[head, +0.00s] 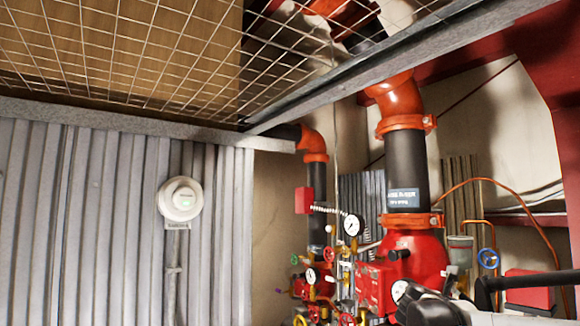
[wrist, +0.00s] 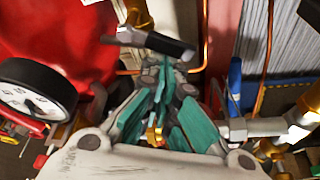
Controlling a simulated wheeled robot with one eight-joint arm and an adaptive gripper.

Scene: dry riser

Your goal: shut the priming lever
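A blue lever handle (wrist: 234,85) stands upright on a metal valve fitting (wrist: 240,130) in the wrist view, right of my gripper. I cannot tell for sure whether it is the priming lever. My gripper (wrist: 163,65), with teal fingers, has its tips drawn together and appears shut, with nothing clearly held. A dark grey bar (wrist: 150,42) crosses at the tips; whether it touches them is unclear. In the head view my dark wrist and arm cover the lower right, in front of the red valve body (head: 418,262), and hide the fingertips.
A pressure gauge (wrist: 35,98) is close on the left in the wrist view, beside a red rounded body (wrist: 60,30). Copper pipe (wrist: 266,60) runs at right. In the head view, a blue handwheel (head: 488,259), gauges and valves crowd the riser (head: 406,165). Wire mesh (head: 120,50) hangs overhead.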

